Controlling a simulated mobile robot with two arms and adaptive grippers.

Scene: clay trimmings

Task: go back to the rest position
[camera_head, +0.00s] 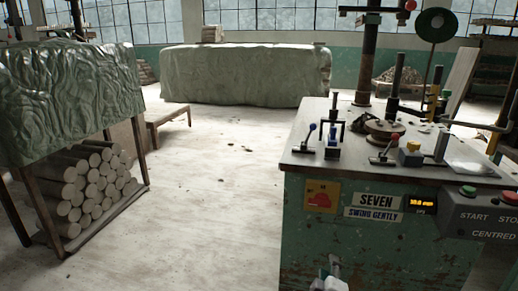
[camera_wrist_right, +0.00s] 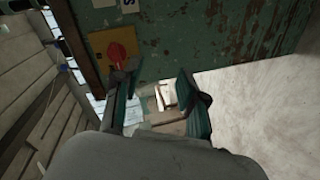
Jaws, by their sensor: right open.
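My right gripper (camera_head: 329,269) shows at the bottom edge of the head view, low in front of the green bench. In the right wrist view the right gripper (camera_wrist_right: 158,88) has its two fingers spread apart with nothing between them. The bench's green front, with a yellow and red sign (camera_wrist_right: 113,46), lies beyond the fingers there. I cannot tell the exact gap to it. My left gripper is in neither view.
The green workbench (camera_head: 350,240) stands at right, with levers, posts and a control box (camera_head: 478,215) on it. A rack of clay logs (camera_head: 90,190) under a draped sheet stands at left. A covered block (camera_head: 245,75) is at the back. The floor between is open.

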